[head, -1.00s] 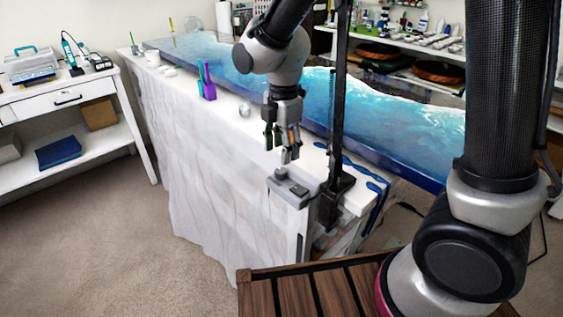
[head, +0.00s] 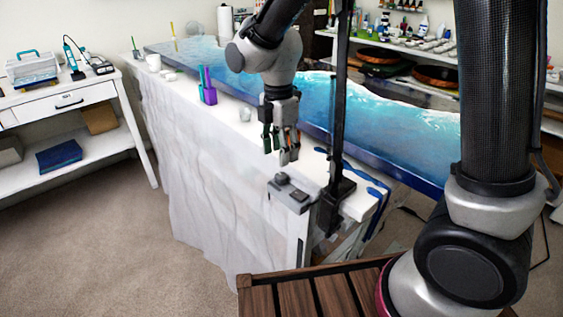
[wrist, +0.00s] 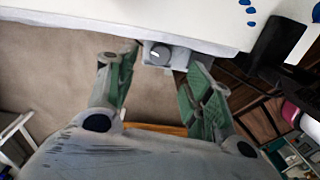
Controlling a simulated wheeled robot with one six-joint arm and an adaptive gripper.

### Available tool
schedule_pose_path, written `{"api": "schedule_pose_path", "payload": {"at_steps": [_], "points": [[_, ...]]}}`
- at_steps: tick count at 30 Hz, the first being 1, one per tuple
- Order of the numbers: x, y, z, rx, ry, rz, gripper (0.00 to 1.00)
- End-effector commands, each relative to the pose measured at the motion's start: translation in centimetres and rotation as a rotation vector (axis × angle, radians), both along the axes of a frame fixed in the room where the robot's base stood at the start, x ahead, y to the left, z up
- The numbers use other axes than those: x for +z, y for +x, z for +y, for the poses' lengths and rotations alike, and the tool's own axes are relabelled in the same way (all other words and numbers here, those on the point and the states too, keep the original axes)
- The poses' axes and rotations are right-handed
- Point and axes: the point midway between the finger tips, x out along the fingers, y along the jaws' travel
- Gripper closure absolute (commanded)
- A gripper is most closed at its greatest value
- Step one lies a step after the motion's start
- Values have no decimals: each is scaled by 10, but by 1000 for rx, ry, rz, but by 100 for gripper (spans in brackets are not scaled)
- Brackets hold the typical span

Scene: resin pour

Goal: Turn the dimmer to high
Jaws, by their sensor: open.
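The dimmer is a small grey box (head: 290,194) with a dark round knob (head: 282,178) on top, at the near end of the covered table. In the wrist view the knob (wrist: 159,53) shows a pale line across it, and the box (wrist: 178,60) lies beyond my fingertips. My gripper (head: 281,158) is open and points down above the dimmer, apart from it. In the wrist view its green-padded fingers (wrist: 160,65) are spread with nothing between them. The markings of the dimmer cannot be read.
A black upright stand (head: 336,190) rises close right of the dimmer. A blue resin slab (head: 390,125) runs along the table. A purple holder (head: 207,94) and a clear cup (head: 245,114) stand farther back. Carpet at the left is clear.

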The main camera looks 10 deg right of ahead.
Motion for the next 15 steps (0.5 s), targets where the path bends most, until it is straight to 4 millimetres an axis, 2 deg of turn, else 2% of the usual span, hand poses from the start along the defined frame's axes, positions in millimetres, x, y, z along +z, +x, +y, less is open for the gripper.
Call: {"api": "schedule_pose_path", "payload": {"at_steps": [9, 15], "points": [[-51, -3, -2, 0, -3, 4, 49], [-70, -3, -1, 1, 0, 1, 49]]}}
